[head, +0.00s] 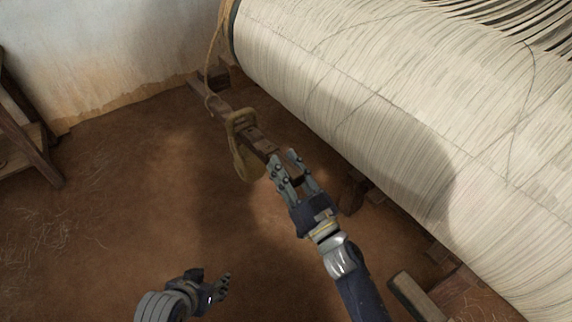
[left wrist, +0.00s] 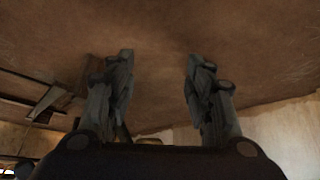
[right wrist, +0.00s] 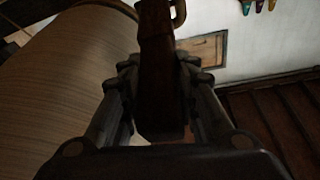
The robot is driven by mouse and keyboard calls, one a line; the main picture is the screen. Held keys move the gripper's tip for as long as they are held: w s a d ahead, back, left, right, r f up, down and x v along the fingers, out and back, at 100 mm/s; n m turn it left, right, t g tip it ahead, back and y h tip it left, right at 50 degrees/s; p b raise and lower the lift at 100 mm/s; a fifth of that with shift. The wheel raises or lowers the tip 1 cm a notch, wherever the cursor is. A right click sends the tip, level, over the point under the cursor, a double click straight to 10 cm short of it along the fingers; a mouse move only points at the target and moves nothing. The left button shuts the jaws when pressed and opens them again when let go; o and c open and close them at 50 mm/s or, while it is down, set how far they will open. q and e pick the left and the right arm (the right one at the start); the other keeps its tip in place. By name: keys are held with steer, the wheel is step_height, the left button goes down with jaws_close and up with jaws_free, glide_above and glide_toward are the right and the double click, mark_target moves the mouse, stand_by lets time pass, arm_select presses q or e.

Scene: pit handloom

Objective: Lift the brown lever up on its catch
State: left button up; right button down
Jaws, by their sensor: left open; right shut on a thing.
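The brown lever (head: 262,143) is a dark wooden bar beside the cloth roll, running from the back wall side towards me. My right gripper (head: 285,157) is shut on its near end. In the right wrist view the lever (right wrist: 159,80) lies between the two fingers. A tan loop (head: 239,158), which may be the catch, hangs around the lever just beyond my gripper. I cannot tell whether the lever rests on it. My left gripper (head: 213,277) is open and empty, low at the front, away from the lever; its fingers (left wrist: 160,75) stand apart in the left wrist view.
The big roll of pale cloth (head: 340,90) lies close to the right of the lever. A rope (head: 212,55) runs down to the lever's far part. A wooden stand (head: 28,135) is at the left. The brown earth floor (head: 130,200) between is clear.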

steer(key=shift+r+p, duration=0.1)
steer(key=shift+p, duration=0.45)
arm_select(q)
steer(key=s+a+f+g, duration=0.2)
steer(key=s+g, duration=0.1)
steer(key=s, duration=0.3)
steer(key=shift+y, duration=0.3)
steer(key=shift+f, duration=0.1)
arm_select(e)
steer(key=shift+f, duration=0.2)
steer(key=c, duration=1.4)
jaws_free()
arm_select(q)
steer(key=shift+s, duration=0.1)
arm_select(e)
steer(key=shift+o, duration=0.8)
steer(key=shift+r, duration=0.2)
steer(key=shift+s, duration=0.1)
steer(key=v, duration=1.2)
steer(key=shift+r, duration=0.15)
